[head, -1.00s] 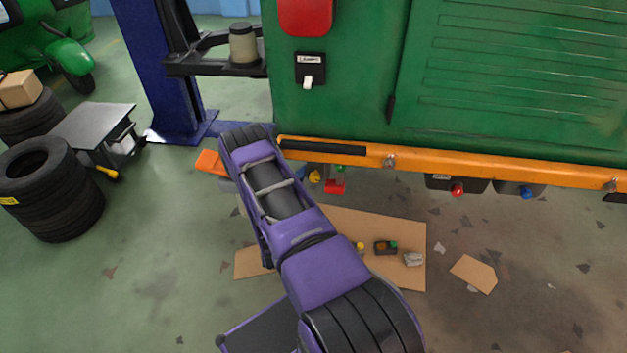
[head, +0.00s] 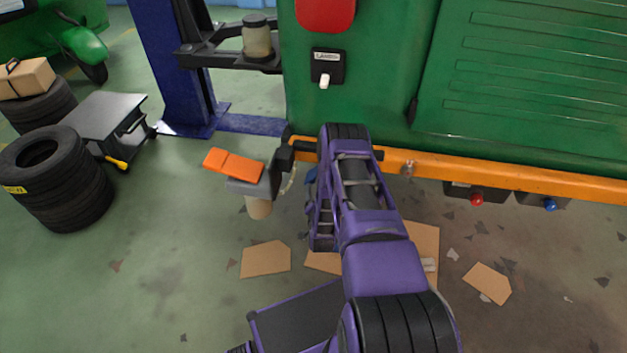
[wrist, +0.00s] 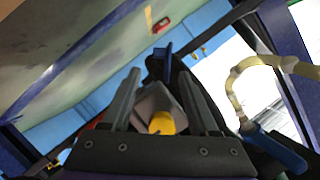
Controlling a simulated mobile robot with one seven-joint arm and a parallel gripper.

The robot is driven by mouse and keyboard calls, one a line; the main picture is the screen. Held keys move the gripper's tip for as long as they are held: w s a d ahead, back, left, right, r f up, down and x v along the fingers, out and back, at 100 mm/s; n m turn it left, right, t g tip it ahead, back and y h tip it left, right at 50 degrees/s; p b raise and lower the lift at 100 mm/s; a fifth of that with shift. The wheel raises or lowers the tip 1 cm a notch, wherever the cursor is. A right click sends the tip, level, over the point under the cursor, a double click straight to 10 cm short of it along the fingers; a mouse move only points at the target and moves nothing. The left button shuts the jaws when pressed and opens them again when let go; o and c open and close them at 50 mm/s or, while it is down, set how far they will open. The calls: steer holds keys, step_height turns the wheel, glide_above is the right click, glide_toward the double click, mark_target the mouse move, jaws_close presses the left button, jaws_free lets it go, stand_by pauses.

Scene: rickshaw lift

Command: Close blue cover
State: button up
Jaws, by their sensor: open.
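My gripper (wrist: 158,103) is open in the wrist view, its two dark fingers pointing away from the camera. A grey block with a yellow round part (wrist: 161,122) shows between the fingers; I cannot tell whether they touch it. A small upright blue piece (wrist: 163,62) shows just beyond the fingertips, and a blue lever-like piece (wrist: 276,150) is at lower right. I cannot tell which, if either, is the blue cover. In the head view my purple arm hides the gripper, and a bit of blue (head: 311,180) shows at the arm's left side, below the vehicle's edge.
The green vehicle's orange lower rail (head: 470,172) runs behind my arm. Red and blue knobs (head: 550,204) hang beneath it. A grey box with an orange flap (head: 232,165) juts out left of my arm. Tyres (head: 55,180) and a cart (head: 105,118) stand left. Cardboard (head: 266,260) lies on the floor.

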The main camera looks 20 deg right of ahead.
mark_target(313, 178)
steer(key=b+x, duration=0.2)
steer(key=x, duration=0.8)
steer(key=shift+w+d+f, duration=0.1)
steer(key=shift+w+f, duration=0.05)
steer(key=shift+w, duration=0.1)
steer(key=shift+c, duration=0.3)
